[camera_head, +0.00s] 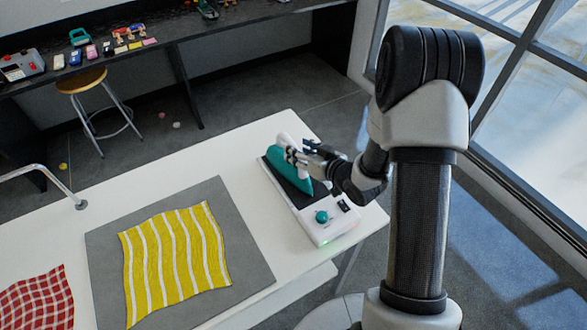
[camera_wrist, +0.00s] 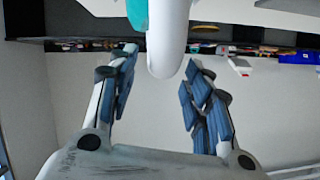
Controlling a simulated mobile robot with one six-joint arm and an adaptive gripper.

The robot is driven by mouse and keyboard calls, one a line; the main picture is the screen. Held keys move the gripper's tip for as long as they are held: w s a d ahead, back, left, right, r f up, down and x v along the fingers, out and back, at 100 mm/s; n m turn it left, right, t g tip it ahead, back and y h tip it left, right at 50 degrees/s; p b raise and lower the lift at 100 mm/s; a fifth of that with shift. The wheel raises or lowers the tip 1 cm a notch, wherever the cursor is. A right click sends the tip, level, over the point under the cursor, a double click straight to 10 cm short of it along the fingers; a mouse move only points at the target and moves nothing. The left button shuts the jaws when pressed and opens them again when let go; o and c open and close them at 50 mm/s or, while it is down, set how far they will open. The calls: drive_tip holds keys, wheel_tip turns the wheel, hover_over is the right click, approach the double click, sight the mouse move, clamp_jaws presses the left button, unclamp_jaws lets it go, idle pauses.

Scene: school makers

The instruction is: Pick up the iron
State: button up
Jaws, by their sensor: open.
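The iron (camera_head: 276,158) has a teal body and a white handle. It rests on a white stand with a dark plate and a teal knob (camera_head: 322,217), at the right end of the white table. My gripper (camera_head: 292,155) is at the iron's handle in the head view, and its fingers hide part of the iron. In the wrist view the iron's rounded white handle (camera_wrist: 168,45) comes in from the top, between the tips of my open gripper (camera_wrist: 161,62). Gaps show on both sides of the handle there.
A grey mat (camera_head: 103,262) with a yellow striped cloth (camera_head: 172,260) lies left of the stand. A red checked cloth (camera_head: 38,302) is at the lower left. A dark bench (camera_head: 228,27) with small items and a stool (camera_head: 82,82) stand behind. Windows are at the right.

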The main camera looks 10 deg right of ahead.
sight(293, 145)
drive_tip(key=x, duration=0.3)
drive_tip(key=shift+w+a+f, duration=0.1)
drive_tip(key=shift+w+f, duration=0.1)
clamp_jaws()
idle(0.4)
idle(0.4)
drive_tip(key=shift+r, duration=0.15)
